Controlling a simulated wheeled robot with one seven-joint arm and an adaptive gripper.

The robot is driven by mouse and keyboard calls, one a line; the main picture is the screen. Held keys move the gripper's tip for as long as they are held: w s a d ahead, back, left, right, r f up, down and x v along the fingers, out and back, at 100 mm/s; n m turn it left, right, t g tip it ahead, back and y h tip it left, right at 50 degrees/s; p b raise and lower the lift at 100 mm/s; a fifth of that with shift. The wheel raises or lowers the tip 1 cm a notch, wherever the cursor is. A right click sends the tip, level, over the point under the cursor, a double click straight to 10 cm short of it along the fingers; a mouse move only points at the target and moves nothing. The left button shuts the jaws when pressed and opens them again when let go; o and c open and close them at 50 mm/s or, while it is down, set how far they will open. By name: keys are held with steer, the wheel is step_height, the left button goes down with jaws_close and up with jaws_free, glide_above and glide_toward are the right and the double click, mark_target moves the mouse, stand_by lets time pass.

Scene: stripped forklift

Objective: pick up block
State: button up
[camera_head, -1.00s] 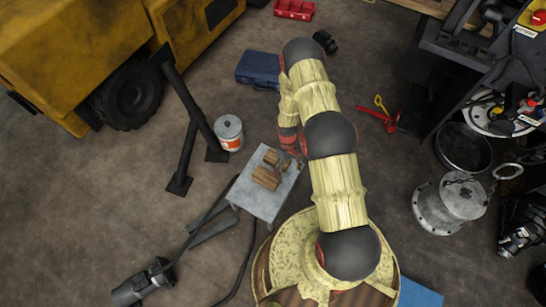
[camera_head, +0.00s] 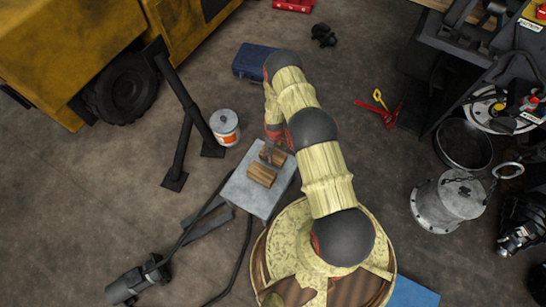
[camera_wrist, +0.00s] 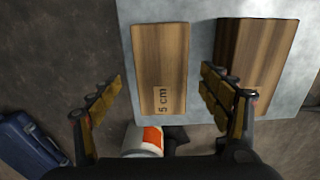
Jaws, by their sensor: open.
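Two brown wooden blocks lie on a small grey metal table (camera_head: 238,197). In the wrist view, the block marked "5 cm" (camera_wrist: 160,62) shows between the fingers of my open, empty gripper (camera_wrist: 160,84). That block seems to match the upper one (camera_head: 272,155) in the head view, partly hidden by my gripper. The other, larger-looking block (camera_wrist: 256,62) is to the right, past the right finger; it seems to be the lower block (camera_head: 261,174) in the head view. I cannot tell the height of the fingertips above the table.
A white and orange bucket (camera_head: 225,128) stands left of the table and shows in the wrist view (camera_wrist: 143,141). A blue toolbox (camera_head: 254,60) lies beyond it. Black posts (camera_head: 186,110) and dark bars (camera_head: 207,230) stand or lie nearby. Open floor (camera_head: 350,120) is to the right.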

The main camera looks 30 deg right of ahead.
steer(key=f+b, duration=0.1)
steer(key=f, duration=0.3)
steer(key=shift+w+a+f+b, duration=0.1)
steer(key=shift+a+f+b, duration=0.1)
steer(key=shift+b, duration=0.2)
steer(key=shift+r, duration=0.15)
steer(key=shift+c, duration=1.1)
steer(key=c, duration=1.3)
